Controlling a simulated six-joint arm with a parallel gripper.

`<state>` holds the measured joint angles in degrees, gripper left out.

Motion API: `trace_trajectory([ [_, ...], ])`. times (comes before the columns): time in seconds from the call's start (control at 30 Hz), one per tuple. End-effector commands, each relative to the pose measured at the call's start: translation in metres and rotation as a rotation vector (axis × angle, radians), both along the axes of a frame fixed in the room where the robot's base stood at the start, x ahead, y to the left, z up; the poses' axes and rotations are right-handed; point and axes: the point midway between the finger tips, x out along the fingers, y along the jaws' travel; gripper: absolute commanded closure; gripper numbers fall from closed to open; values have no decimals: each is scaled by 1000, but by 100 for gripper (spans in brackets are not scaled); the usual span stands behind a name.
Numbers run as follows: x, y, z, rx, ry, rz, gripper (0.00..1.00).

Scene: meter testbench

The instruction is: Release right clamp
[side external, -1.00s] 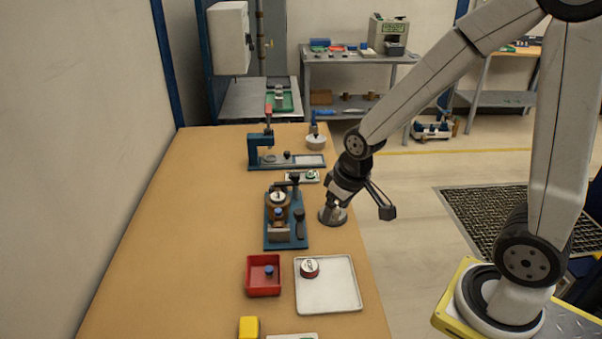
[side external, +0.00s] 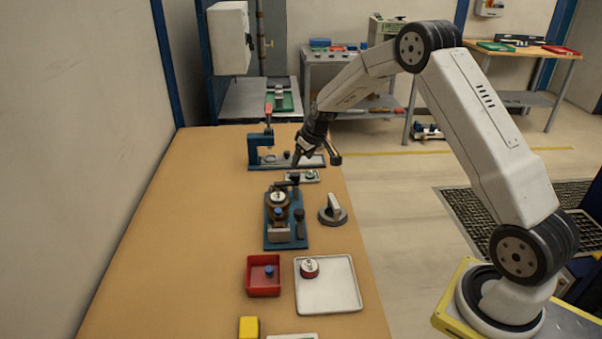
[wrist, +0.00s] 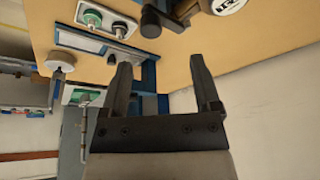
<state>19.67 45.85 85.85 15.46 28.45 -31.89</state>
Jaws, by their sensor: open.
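A blue fixture (side external: 287,240) on the bench holds a round meter (side external: 278,198). A black clamp handle (side external: 295,178) stands at the fixture's far right, and a second dark lever (side external: 300,222) stands nearer on its right side. I cannot tell for certain which one is the right clamp. My gripper (side external: 297,163) is just above and beyond the far handle, appearing apart from it. In the wrist view my gripper (wrist: 160,65) is open, with nothing between its fingers. A dark clamp part (wrist: 150,22) and the meter's white face (wrist: 228,5) show ahead of the fingertips.
A grey round piece with an upright handle (side external: 333,212) stands right of the fixture. A blue press stand (side external: 262,152) and a small tray (side external: 303,176) lie beyond. A red bin (side external: 263,288) and a white tray (side external: 327,303) are nearer. The bench's left side is clear.

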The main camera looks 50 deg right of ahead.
Motion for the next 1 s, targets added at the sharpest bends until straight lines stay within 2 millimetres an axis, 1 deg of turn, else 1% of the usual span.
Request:
trace_trajectory([
  [0.03,4,-6,-3,0,-3,-2,20],
  [0.17,8,-13,-6,-2,-9,1,20],
  [0.43,9,-13,-8,-2,-10,2,20],
  [0.57,11,-13,-12,-2,-10,1,20],
  [0.77,17,-13,-26,-2,-9,1,20],
  [1.0,27,-13,-50,-1,-10,2,20],
])
